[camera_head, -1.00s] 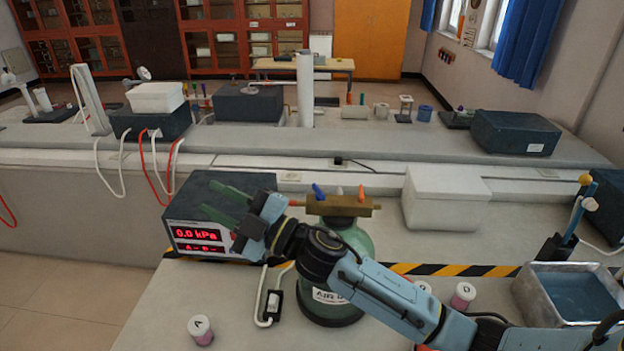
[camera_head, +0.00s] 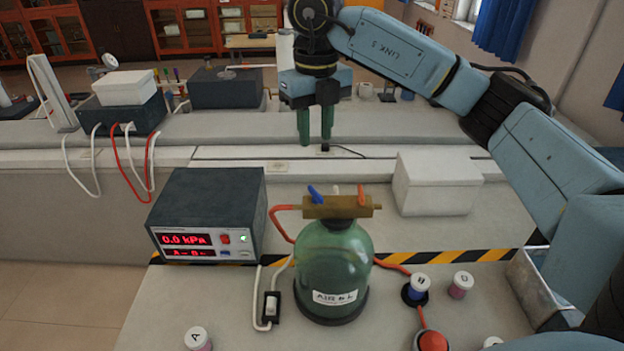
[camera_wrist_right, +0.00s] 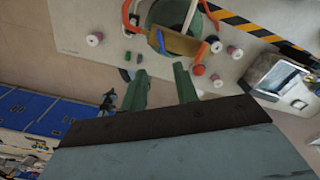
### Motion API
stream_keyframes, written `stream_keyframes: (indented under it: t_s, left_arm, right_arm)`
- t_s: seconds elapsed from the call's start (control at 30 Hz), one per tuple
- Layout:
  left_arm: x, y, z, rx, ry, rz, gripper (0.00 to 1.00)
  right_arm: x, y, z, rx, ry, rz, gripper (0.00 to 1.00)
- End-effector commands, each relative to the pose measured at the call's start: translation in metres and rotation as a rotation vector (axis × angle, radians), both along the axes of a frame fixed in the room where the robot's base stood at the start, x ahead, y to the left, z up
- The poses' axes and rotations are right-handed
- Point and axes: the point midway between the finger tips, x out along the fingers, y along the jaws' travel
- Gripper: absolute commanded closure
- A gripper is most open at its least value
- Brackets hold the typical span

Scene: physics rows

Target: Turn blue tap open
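The blue tap (camera_head: 315,192) is a small lever on the left part of a brass manifold (camera_head: 338,209). It leans up and to the left. The manifold sits on top of a green glass bottle (camera_head: 334,262). An orange tap (camera_head: 361,195) is at its right part. In the right wrist view the blue tap (camera_wrist_right: 161,40) shows beyond the fingers. My right gripper (camera_head: 315,142) points down, with its green fingers a little apart and nothing between them. In the head view it appears above the blue tap, not touching it. My left gripper is not in view.
A pressure box (camera_head: 207,216) reading 0.0 kPa stands left of the bottle. A white box (camera_head: 437,184) is to the right behind it. Small jars (camera_head: 461,285) and a red hose lie at the right front. A metal tray (camera_head: 535,290) is partly behind my right arm.

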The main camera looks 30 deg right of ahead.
Motion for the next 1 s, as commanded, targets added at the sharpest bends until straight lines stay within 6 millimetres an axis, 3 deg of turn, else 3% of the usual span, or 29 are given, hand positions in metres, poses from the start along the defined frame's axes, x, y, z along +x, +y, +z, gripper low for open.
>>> stream_keyframes:
  t_s: [0.17, 0.6, 0.8, 1.0]
  left_arm:
    - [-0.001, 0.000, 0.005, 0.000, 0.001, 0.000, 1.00]
    - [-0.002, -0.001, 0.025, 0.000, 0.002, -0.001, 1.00]
    - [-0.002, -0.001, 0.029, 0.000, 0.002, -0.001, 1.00]
    - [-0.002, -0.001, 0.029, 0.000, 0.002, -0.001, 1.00]
  right_arm:
    - [-0.001, -0.002, -0.019, -0.010, 0.006, -0.004, 0.70]
    - [-0.001, -0.001, -0.106, -0.006, 0.004, -0.001, 0.70]
    - [-0.001, -0.001, -0.127, -0.005, 0.002, -0.001, 0.70]
    - [0.000, -0.001, -0.132, -0.004, 0.000, -0.001, 0.70]
